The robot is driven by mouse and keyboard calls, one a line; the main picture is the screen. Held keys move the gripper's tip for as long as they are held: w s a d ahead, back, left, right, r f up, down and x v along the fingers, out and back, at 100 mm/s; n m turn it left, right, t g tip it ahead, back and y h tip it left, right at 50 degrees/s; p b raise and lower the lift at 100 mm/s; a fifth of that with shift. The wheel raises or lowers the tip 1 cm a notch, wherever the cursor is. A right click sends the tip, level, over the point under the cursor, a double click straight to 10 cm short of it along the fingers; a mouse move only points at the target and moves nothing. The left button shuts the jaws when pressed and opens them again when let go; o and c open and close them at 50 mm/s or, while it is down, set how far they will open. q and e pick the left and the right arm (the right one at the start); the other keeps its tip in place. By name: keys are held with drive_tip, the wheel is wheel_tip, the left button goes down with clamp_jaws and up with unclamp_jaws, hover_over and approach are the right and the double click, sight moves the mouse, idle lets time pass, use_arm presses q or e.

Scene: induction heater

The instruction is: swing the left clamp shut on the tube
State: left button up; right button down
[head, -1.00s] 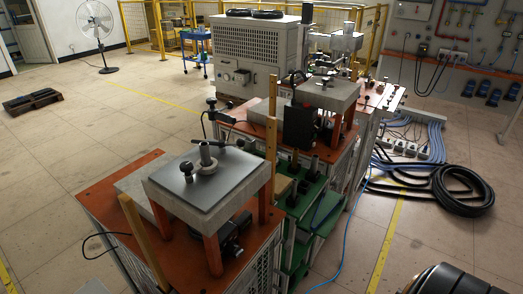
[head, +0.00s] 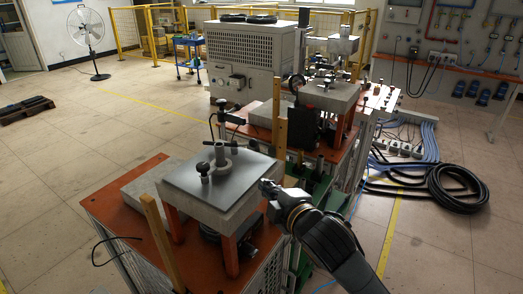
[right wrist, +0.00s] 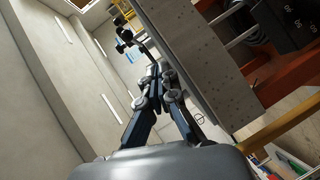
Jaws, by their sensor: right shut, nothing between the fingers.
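The grey upright tube (head: 220,156) stands on the square metal-topped plate of the near bench. A small dark clamp part with a round knob (head: 203,170) sits just left of the tube on the plate. A dark bar (head: 238,147) extends near the tube's top; whether either clamp touches the tube is too small to tell. My right gripper (head: 266,186) is at the plate's right edge, apart from the tube. In the right wrist view its fingers (right wrist: 160,77) are together and empty, beside the pale slab edge. My left gripper is not in view.
The thick pale slab (right wrist: 205,60) runs close along my right gripper. A wooden post (head: 162,240) stands at the near bench's front. A second bench with a similar plate (head: 330,95) stands behind. Black hose coils (head: 455,188) lie on the floor at right.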

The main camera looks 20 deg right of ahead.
drive_tip(key=shift+n+t, duration=0.6)
drive_tip(key=shift+n, duration=0.2)
wheel_tip(320, 180, up, 4)
drive_tip(key=shift+w+a+r, duration=0.15)
drive_tip(key=shift+r, duration=0.05)
drive_tip(key=shift+w, duration=0.1)
drive_tip(key=w, duration=0.3)
drive_tip(key=w+f+p, duration=0.1)
drive_tip(key=w, duration=0.2)
drive_tip(key=w+a+p, duration=0.1)
drive_tip(key=w, duration=0.2)
drive_tip(key=shift+w+f, duration=0.15)
drive_tip(key=shift+w, duration=0.2)
drive_tip(key=shift+w+d+f+p, duration=0.25)
drive_tip(key=shift+w+d+p, duration=0.5)
drive_tip(key=shift+w, duration=0.25)
drive_tip(key=shift+w+d+f, duration=0.25)
drive_tip(key=shift+w+d, duration=0.3)
drive_tip(key=shift+d, duration=0.05)
drive_tip(key=shift+w+d+r+n+y+p, duration=0.1)
drive_tip(key=shift+d+n+y+p, duration=0.15)
drive_tip(key=shift+y, duration=0.25)
drive_tip(key=shift+d+n+y+p, duration=0.1)
drive_tip(key=shift+n+y+p, duration=0.1)
drive_tip(key=shift+n+y, duration=0.25)
